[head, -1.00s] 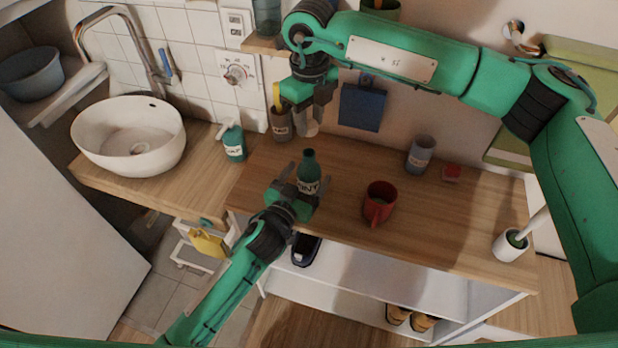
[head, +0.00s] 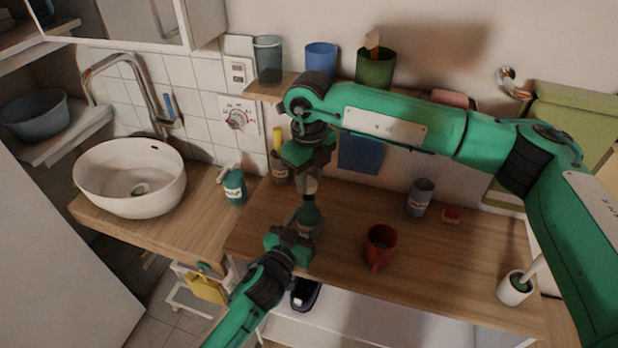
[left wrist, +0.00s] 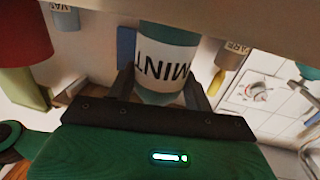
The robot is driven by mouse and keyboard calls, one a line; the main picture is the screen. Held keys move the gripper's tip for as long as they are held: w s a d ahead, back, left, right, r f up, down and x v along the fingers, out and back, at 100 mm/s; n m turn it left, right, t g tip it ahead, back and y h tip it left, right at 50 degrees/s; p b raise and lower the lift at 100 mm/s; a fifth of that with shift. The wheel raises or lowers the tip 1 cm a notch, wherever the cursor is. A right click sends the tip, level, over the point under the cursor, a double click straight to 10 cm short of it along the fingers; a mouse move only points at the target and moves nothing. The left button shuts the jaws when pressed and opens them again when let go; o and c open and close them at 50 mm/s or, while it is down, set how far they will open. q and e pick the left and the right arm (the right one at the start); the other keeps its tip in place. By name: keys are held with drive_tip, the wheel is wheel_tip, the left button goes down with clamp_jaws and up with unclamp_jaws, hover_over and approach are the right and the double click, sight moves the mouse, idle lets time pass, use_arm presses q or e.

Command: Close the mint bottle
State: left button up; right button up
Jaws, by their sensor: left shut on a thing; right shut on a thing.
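The mint bottle (head: 309,222), teal with a white label, stands upright on the wooden counter. My left gripper (head: 300,235) is shut around its body from the front. In the left wrist view the bottle (left wrist: 165,70) appears upside down, with MINT on its label between the fingers (left wrist: 162,95). My right gripper (head: 312,168) is above the bottle, pointing down, shut on a pale cap (head: 311,186). The cap is over the dark bottle neck; I cannot tell whether they touch. The cap is mostly hidden by the fingers.
A red mug (head: 380,246) stands right of the bottle. A grey cup (head: 420,197) and a small red item (head: 452,215) are farther right. A teal soap bottle (head: 235,187) and white basin (head: 130,178) are left. A brown cup (head: 279,168) stands close behind my right gripper.

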sight(309, 217)
drive_tip(key=shift+f, duration=0.55)
drive_tip(key=shift+f, duration=0.15)
drive_tip(key=shift+f, duration=0.75)
drive_tip(key=shift+f, duration=0.6)
